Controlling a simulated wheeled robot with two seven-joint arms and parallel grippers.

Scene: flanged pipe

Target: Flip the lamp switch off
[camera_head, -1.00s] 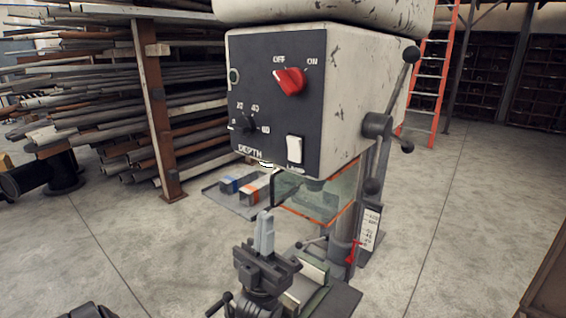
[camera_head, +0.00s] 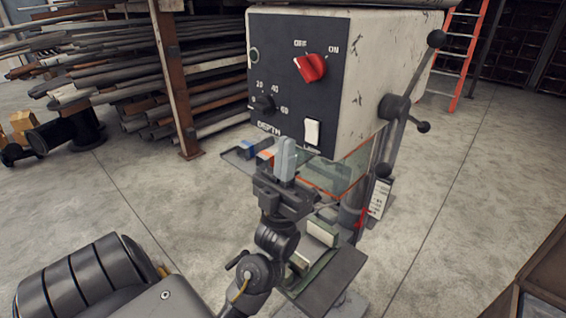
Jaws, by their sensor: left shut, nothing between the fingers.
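The lamp switch (camera_head: 312,132) is a white rocker at the lower right of the dark control panel (camera_head: 290,90) on the drill press, above a small label. I cannot tell which way the rocker is tipped. My left gripper (camera_head: 288,142) points upward, its pale fingers shut and empty. Its fingertips show just left of the switch and slightly lower in the picture, below the DEPTH label. I see a gap between them and the switch in the picture; the distance in depth is unclear. My right gripper is out of view.
A red selector knob (camera_head: 311,68) and a black depth knob (camera_head: 262,104) sit above the switch. A handle with spokes (camera_head: 394,107) sticks out at the right. A clear guard (camera_head: 335,178) hangs below the head. A pipe rack (camera_head: 178,90) stands behind left.

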